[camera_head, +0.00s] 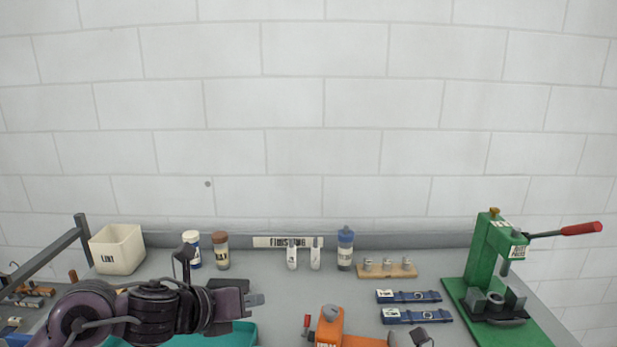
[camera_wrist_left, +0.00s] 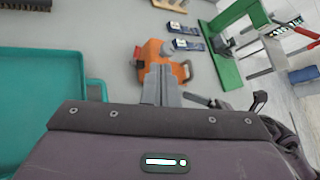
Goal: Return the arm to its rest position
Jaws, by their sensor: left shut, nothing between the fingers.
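My left arm comes in from the left in the head view, and its gripper (camera_head: 254,299) is shut and empty above the bench, over the right side of the teal tray. In the left wrist view the shut fingers (camera_wrist_left: 161,84) appear in front of an orange tool (camera_wrist_left: 152,52); I cannot tell the gap between them. The orange tool also shows at the bottom of the head view (camera_head: 330,327).
The teal tray (camera_wrist_left: 95,91) lies below my left arm. A green press (camera_head: 485,255) stands at the right. A white bin (camera_head: 118,249), several bottles and a wooden block (camera_head: 387,271) line the back. Two blue tools (camera_head: 408,297) lie right of centre.

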